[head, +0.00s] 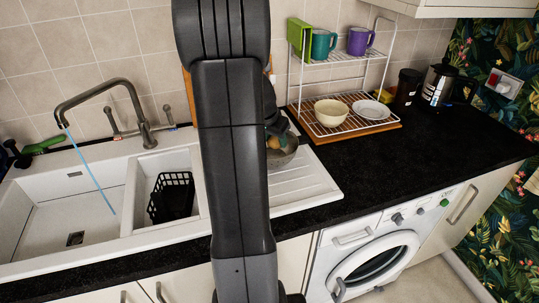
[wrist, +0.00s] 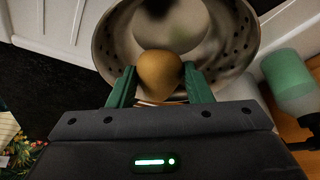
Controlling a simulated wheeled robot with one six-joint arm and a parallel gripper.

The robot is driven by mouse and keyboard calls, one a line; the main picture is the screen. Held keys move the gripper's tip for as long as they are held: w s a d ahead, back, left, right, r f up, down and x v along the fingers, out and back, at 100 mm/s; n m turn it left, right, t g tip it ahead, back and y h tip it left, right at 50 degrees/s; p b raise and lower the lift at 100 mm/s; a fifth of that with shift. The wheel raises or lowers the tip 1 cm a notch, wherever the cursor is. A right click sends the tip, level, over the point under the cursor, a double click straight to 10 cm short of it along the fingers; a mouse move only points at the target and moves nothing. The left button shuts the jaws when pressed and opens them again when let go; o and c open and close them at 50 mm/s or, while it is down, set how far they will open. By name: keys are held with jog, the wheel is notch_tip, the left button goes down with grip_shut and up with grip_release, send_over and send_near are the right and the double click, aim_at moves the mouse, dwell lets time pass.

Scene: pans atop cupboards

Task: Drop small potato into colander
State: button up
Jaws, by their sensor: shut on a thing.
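The small potato (wrist: 160,74) is brown and round, held between the green fingers of my gripper (wrist: 160,84) in the wrist view. My gripper is shut on it. The metal colander (wrist: 235,40), with small holes in its wall, lies behind and around the potato in that view. The potato appears over the colander's opening, near the rim closest to my gripper. A dark patch shows inside the colander at the top. In the head view the potato (head: 273,143) and the colander (head: 284,157) show just right of my arm, which hides part of them, on the drainboard.
The white sink (head: 50,225) with a black basket (head: 171,197) is to the left. A white dish rack (head: 335,112) with a bowl, plate and mugs stands at the back right. A green-topped bottle (wrist: 287,75) is right of the colander. The right counter (head: 420,145) is mostly clear.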

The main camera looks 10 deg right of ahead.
jog(key=o, duration=1.1)
jog(key=b+v, duration=0.1)
jog(key=v, duration=1.2)
jog(key=shift+r, duration=0.45)
jog(key=p+x, duration=0.1)
jog(key=x, duration=1.2)
jog(key=shift+f, duration=0.4)
jog(key=shift+r+p, duration=1.25)
jog(key=shift+r, duration=0.65)
